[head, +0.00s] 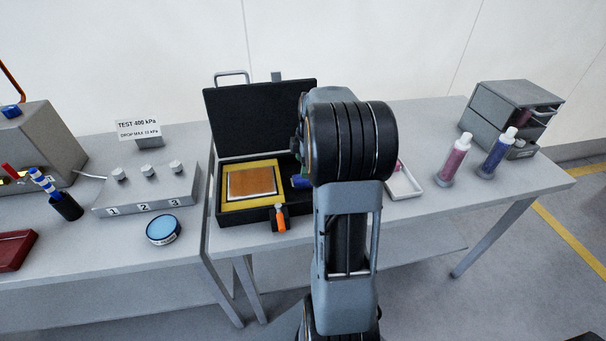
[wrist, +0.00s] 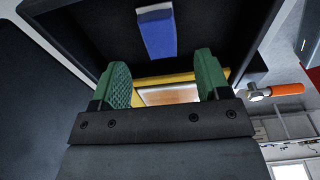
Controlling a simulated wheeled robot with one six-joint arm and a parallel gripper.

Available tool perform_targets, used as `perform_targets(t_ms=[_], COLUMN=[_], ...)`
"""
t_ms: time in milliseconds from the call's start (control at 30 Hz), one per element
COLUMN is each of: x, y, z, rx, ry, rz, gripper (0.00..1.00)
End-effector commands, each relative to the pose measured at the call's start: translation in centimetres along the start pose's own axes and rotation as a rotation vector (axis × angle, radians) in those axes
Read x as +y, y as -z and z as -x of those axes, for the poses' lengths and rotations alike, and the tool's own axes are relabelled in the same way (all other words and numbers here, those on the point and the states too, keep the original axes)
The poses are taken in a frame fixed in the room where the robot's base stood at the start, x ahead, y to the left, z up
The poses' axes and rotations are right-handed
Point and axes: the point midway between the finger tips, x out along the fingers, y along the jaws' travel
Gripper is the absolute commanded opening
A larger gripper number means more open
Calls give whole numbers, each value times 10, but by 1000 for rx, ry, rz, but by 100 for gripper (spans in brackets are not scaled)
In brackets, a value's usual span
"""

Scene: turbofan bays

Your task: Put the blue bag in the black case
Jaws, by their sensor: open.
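The black case stands open on the table, its lid (head: 260,115) raised at the back. A yellow insert (head: 235,203) with a copper-coloured panel fills its left part. The blue bag (head: 301,181) lies in the right part of the case, partly hidden by my arm in the head view. In the wrist view the blue bag (wrist: 160,38), with a white end, lies against the dark inside of the case (wrist: 88,22). My gripper (wrist: 162,70) is open and empty, its green-padded fingers apart from the bag.
An orange-handled tool (head: 280,218) stands at the case's front edge. A white tray (head: 404,185), two bottles (head: 454,160) and a grey drawer unit (head: 512,118) are to the right. A numbered block (head: 147,190) and a round blue tin (head: 163,230) are left.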

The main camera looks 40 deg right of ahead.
Motion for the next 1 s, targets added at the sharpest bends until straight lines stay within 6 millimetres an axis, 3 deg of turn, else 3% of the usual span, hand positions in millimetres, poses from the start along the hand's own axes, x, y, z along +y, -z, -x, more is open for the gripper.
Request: perform_targets(t_ms=[200, 367, 533, 667, 800, 1000], x=[0, 0, -15, -52, -104, -169], y=[0, 0, 24, 67, 107, 136], z=[38, 54, 66, 69, 64, 46], rx=[-1, -1, -12, -22, 1, 84], ry=[-4, -1, -23, -76, -148, -218], rz=[1, 0, -81, -272, -527, -839], gripper=[70, 70, 70, 70, 70, 70])
